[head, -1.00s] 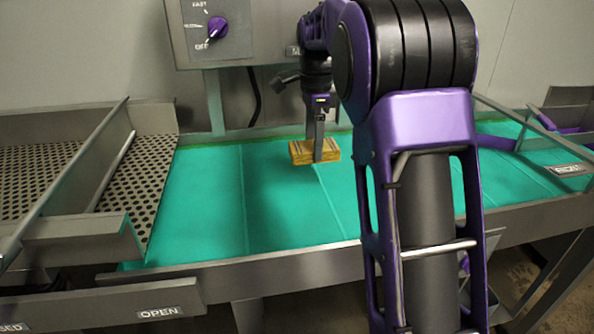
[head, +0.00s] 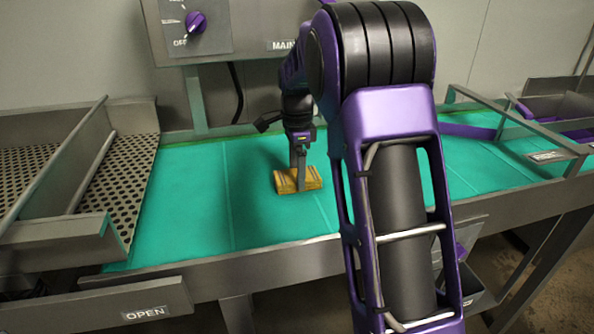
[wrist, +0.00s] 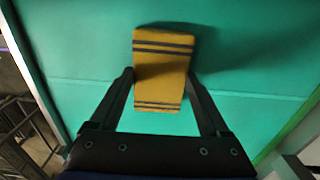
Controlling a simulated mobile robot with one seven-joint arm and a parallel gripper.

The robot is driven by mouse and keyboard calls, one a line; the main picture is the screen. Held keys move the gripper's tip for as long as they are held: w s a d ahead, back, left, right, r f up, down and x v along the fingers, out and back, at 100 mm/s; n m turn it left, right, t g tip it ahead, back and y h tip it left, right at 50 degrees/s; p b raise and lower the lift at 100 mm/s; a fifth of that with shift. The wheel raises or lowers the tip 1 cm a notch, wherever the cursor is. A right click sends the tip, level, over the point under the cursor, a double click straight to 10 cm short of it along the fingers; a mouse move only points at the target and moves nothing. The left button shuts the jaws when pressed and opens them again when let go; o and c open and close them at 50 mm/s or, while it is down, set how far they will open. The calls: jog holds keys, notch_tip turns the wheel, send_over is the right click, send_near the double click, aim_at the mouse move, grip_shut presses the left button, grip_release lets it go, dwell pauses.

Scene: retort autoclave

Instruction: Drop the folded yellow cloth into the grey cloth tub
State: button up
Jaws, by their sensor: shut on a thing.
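The folded yellow cloth (head: 285,181) has dark stripes and is gripped over the green belt (head: 200,215), left of my upright arm in the head view. My gripper (head: 301,183) points down and is shut on it. In the wrist view the cloth (wrist: 162,62) sits between the two fingers of my gripper (wrist: 161,75), with its shadow on the belt beside it. The gap between cloth and belt is hard to judge. I cannot surely identify the grey cloth tub; a grey container (head: 478,297) is partly visible low at the right, behind my arm.
A perforated metal tray (head: 128,180) with raised walls stands at the left. A control box with a purple knob (head: 195,22) hangs behind the belt. A metal frame (head: 520,125) crosses the belt at the right, near a bin (head: 580,85) holding purple things.

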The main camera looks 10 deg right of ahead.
jog(key=o, duration=1.2)
jog(key=shift+f, duration=0.1)
jog(key=shift+c, duration=0.2)
notch_tip(320, 180, up, 17)
jog(key=b, duration=0.2)
send_over(294, 174)
notch_tip(294, 174, down, 12)
jog(key=shift+r, duration=0.1)
jog(key=f, duration=0.4)
jog(key=shift+s+d+f, duration=0.1)
jog(key=shift+s+d, duration=0.2)
jog(key=shift+d, duration=0.1)
jog(key=shift+f+b, duration=0.3)
jog(key=shift+f, duration=0.2)
